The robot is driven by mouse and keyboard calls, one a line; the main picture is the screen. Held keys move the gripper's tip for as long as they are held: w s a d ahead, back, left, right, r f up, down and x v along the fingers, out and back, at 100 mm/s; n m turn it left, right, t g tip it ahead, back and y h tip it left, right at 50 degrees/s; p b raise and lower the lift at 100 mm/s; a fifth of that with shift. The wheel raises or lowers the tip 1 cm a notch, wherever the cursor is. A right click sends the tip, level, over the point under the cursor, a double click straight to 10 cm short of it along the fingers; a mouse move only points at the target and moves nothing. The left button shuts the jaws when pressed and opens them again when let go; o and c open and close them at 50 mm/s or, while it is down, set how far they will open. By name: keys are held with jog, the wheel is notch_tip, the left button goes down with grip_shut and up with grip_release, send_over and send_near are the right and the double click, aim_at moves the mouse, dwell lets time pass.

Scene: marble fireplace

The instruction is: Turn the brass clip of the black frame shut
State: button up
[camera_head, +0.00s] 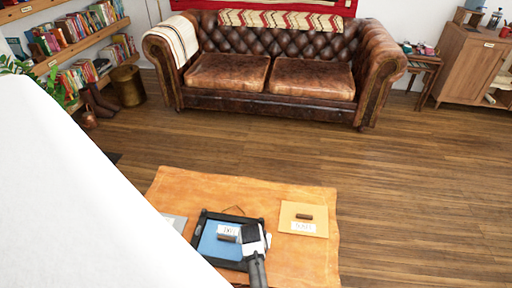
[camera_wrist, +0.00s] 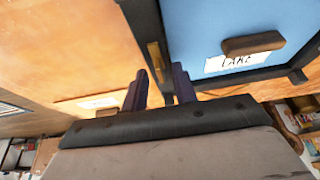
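The black frame (camera_head: 198,228) lies on the orange table mat, with a blue panel (camera_head: 211,241) inside it. In the wrist view the blue panel (camera_wrist: 205,22) bears a dark wooden block (camera_wrist: 252,43) and a white label reading "LAKE" (camera_wrist: 236,63). The brass clip (camera_wrist: 155,56) sits on the frame's black side bar (camera_wrist: 143,18), lying roughly along the bar. My gripper (camera_wrist: 160,88) is open, its two dark fingers apart, close to the clip. The clip shows between and just beyond the fingertips; I cannot tell whether they touch it. In the head view my arm hides part of the frame.
The orange mat (camera_head: 185,188) covers the table. A tan board (camera_head: 304,212) with a label and a small dark block lies right of the frame. A grey sheet (camera_head: 175,221) lies left of it. A leather sofa (camera_head: 270,75) stands behind, across open wooden floor.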

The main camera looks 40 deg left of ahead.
grip_shut()
